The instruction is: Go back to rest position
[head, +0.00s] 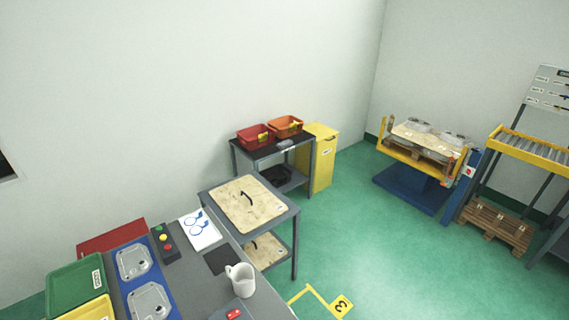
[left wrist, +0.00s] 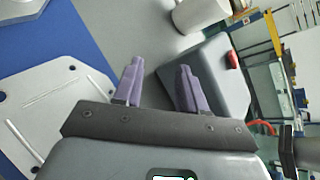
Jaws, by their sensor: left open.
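My left gripper (left wrist: 158,85) shows in the left wrist view with its two purple fingers spread apart and nothing between them. It is over the grey workbench (left wrist: 165,45). A flat aluminium casting (left wrist: 50,95) on a blue mat (left wrist: 88,35) lies to its left in that view. In the head view neither gripper shows. There, two aluminium castings, a farther one (head: 133,260) and a nearer one (head: 150,302), lie on the blue mat at the lower left. My right gripper is in neither view.
A white mug (head: 241,278) and a grey box with a red switch (head: 233,313) stand on the bench. Green (head: 75,286) and yellow (head: 92,309) bins line its left side. A side table (head: 291,210) stands behind. Green floor (head: 350,230) is open to the right.

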